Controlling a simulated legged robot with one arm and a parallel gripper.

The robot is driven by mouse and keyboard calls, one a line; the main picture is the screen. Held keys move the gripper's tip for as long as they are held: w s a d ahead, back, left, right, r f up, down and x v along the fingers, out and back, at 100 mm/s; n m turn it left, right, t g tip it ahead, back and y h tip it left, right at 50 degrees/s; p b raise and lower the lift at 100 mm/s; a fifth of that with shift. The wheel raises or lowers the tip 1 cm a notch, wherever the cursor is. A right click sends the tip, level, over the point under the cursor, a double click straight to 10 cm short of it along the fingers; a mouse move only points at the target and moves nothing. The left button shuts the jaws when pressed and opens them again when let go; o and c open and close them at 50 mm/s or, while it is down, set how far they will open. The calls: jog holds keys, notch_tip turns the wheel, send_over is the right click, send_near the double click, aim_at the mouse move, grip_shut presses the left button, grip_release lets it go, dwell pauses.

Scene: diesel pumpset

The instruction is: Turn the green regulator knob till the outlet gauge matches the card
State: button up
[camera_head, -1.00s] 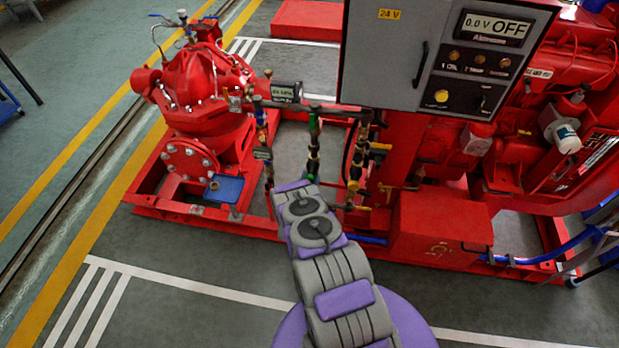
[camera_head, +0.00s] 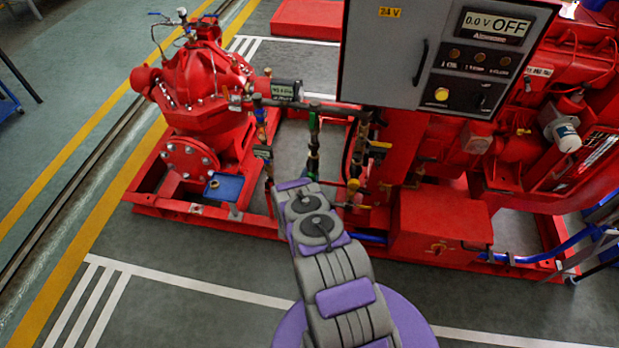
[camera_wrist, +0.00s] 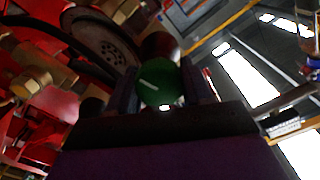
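The green regulator knob (camera_wrist: 160,82) shows in the wrist view with a pale slanted mark on its face. My gripper (camera_wrist: 165,90) has one dark finger on each side of the knob, and the knob fills the gap between them. In the head view my own arm hides the gripper and the knob. A small dark panel with pale writing (camera_head: 285,90) sits on the pipe beside the red pump, and a smaller one (camera_head: 263,152) stands lower. Their writing is too small to read, and I cannot tell which is the outlet gauge or the card.
A grey control cabinet (camera_head: 385,60) reading 0.0 V OFF stands above and right of my arm. Pipes and valves with yellow handles (camera_head: 379,147) are close to it. A red box (camera_head: 440,225) is at the right. The floor in front is clear.

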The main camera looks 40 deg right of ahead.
jog(key=o, duration=0.5)
jog(key=shift+w+d, duration=0.1)
jog(key=shift+d, duration=0.1)
jog(key=shift+c, duration=0.2)
jog(key=shift+a, duration=0.1)
jog(key=v, duration=1.7)
jog(key=shift+f, duration=0.1)
